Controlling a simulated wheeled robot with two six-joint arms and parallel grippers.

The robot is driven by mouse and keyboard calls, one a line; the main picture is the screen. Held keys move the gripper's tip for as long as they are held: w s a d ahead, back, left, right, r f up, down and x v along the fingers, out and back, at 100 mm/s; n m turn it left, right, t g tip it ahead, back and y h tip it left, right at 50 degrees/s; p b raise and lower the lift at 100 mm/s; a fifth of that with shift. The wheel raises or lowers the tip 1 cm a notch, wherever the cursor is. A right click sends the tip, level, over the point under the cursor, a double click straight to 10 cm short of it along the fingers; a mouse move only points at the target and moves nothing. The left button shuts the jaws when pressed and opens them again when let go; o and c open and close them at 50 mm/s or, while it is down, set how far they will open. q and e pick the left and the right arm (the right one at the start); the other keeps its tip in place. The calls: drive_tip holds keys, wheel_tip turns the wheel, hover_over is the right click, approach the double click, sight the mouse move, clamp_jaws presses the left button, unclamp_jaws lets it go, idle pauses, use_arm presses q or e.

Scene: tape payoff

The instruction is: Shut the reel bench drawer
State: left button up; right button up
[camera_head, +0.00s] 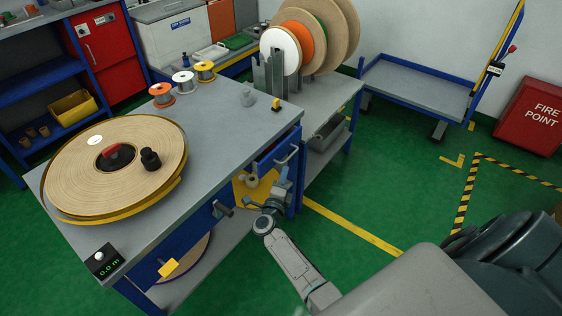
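The reel bench (215,130) has a grey top and a blue frame. Under the right end of its front edge is the blue drawer (268,161), with a pale bar handle (288,157). My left gripper is not in view.
A large tape reel (75,175) lies on the bench, with small spools (183,80) behind it. A dark block (222,208) juts from the bench front. A rack of discs (310,40) stands behind. Green floor (350,190) is clear to the right.

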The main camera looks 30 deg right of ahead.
sight(290, 156)
drive_tip(key=x, duration=0.9)
drive_tip(key=shift+w+d, duration=0.25)
drive_tip(key=shift+w, duration=0.1)
clamp_jaws()
